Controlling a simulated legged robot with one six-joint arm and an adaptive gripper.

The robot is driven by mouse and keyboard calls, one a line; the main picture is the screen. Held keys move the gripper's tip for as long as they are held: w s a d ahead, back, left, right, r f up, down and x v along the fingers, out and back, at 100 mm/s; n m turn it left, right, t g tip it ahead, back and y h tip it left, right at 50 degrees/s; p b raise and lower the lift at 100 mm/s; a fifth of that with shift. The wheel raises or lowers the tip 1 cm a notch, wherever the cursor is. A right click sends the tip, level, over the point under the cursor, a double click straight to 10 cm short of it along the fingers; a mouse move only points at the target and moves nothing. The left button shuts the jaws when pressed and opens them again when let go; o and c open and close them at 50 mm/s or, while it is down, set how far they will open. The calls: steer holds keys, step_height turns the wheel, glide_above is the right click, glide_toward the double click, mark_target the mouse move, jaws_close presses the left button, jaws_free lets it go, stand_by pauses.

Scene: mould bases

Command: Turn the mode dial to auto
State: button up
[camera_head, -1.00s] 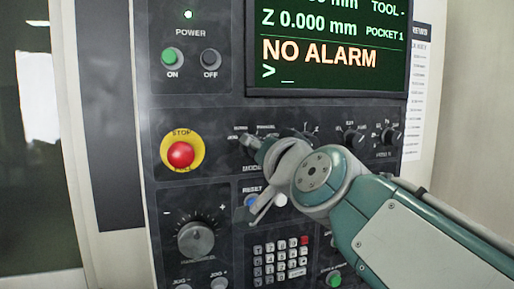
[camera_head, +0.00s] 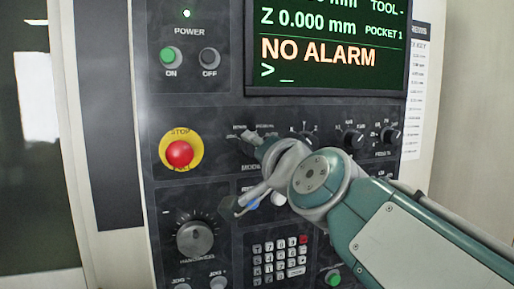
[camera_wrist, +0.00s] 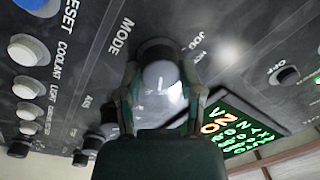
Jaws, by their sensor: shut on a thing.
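The mode dial (camera_wrist: 161,78) is a dark round knob with a pale, glossy front, beside the printed word MODE in the wrist view. My gripper (camera_wrist: 162,82) has one finger on each side of the dial and is shut on it. In the head view my gripper (camera_head: 262,150) reaches the panel just above the MODE label and covers most of the dial. Small position labels show around the dial, one reading like JOG. The auto label and the pointer's exact position cannot be made out.
The red stop button (camera_head: 180,153) on its yellow ring is left of my gripper. A blue reset button (camera_wrist: 36,5) and a white coolant button (camera_wrist: 28,50) are close by. The handwheel (camera_head: 195,239), keypad (camera_head: 278,260) and screen (camera_head: 330,45) surround the area.

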steer(key=o, duration=1.1)
steer(key=shift+w+a+f, duration=0.15)
steer(key=shift+w+f, duration=0.05)
steer(key=shift+f, duration=0.15)
steer(key=shift+o, duration=0.2)
steer(key=shift+a+r, duration=0.15)
steer(key=v, duration=1.2)
steer(key=d+f+n+g+h, duration=0.1)
steer(key=d+f+n+g, duration=0.15)
steer(key=f, duration=0.65)
steer(key=d+f+n+g+h, duration=0.15)
steer(key=f+g, duration=0.25)
steer(key=f, duration=0.6)
steer(key=s+d+f+n+g+h, duration=0.1)
steer(key=s+d+f+g, duration=0.1)
steer(key=f, duration=0.5)
steer(key=s+d+f+n+g+h, duration=0.1)
steer(key=s+d+f+g+h, duration=0.1)
steer(key=s+f, duration=0.3)
step_height(320, 180, down, 3)
steer(key=shift+s+d+f+g, duration=0.1)
steer(key=shift+s+d+g, duration=0.3)
steer(key=shift+g, duration=0.35)
